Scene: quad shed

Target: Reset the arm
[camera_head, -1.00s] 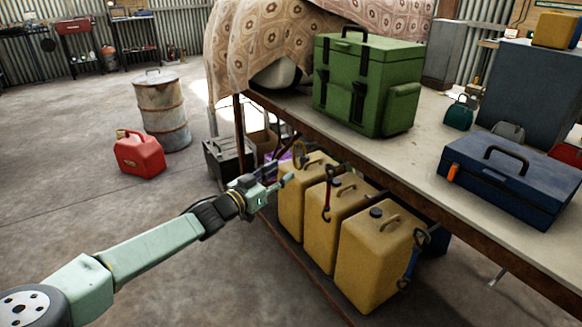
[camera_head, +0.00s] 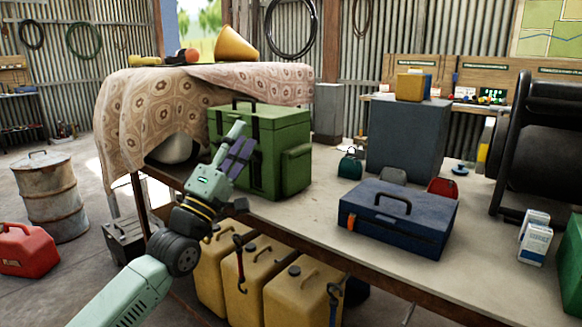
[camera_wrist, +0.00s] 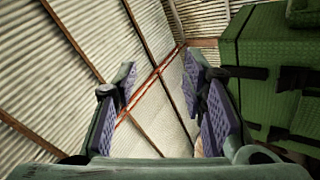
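My gripper (camera_head: 236,150) points up in the head view, in front of the left end of the green box (camera_head: 262,150) on the workbench. In the wrist view my gripper (camera_wrist: 160,105) has its purple-padded fingers wide apart with nothing between them. The green box (camera_wrist: 270,80) fills the right side of that view, beside the right finger. Whether the finger touches the box cannot be told.
The workbench (camera_head: 300,215) also bears a blue toolbox (camera_head: 398,215) and a patterned cloth (camera_head: 140,110). Several yellow jerrycans (camera_head: 300,295) stand below it. A rusty drum (camera_head: 50,195) and a red can (camera_head: 27,250) stand on the floor at left.

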